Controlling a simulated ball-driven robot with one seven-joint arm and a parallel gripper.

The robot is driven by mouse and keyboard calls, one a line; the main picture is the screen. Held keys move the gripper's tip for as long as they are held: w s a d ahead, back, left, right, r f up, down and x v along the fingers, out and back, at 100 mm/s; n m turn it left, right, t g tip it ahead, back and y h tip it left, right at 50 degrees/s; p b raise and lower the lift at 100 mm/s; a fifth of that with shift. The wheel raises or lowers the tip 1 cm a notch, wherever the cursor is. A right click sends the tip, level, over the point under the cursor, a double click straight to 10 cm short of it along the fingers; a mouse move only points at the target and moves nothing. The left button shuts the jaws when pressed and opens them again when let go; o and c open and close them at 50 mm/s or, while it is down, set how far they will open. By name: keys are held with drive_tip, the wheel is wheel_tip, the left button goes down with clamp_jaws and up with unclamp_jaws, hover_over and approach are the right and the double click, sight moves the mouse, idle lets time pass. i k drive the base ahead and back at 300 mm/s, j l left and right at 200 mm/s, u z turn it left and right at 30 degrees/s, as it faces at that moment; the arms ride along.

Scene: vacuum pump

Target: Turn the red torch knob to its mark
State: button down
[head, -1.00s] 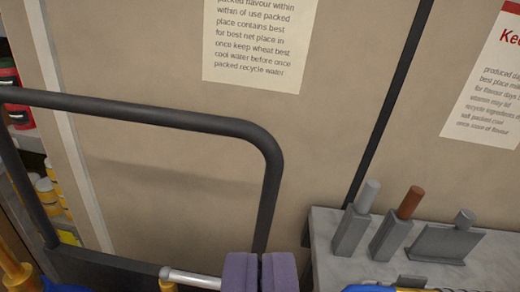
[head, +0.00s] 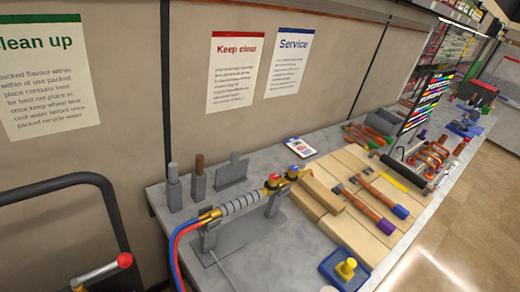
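The torch (head: 240,203) lies on a grey stand (head: 209,241) on the workbench. It has a grey ribbed handle and brass fittings. A small red knob (head: 271,184) sits toward its right end, with a blue knob (head: 293,170) just beyond it. A red hose (head: 184,236) and a blue hose (head: 174,258) run from the torch's left end down out of the picture. The knob's mark is too small to make out. My gripper is not in view.
The grey bench (head: 155,195) runs to the right, with wooden boards (head: 331,156) carrying copper pipework and tools. Grey holders stand at its left back. A dark rail (head: 50,186) and a red-ball lever (head: 125,260) are at lower left. Floor (head: 450,225) is clear at right.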

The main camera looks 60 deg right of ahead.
sight(273, 180)
drive_tip(key=z, duration=1.45)
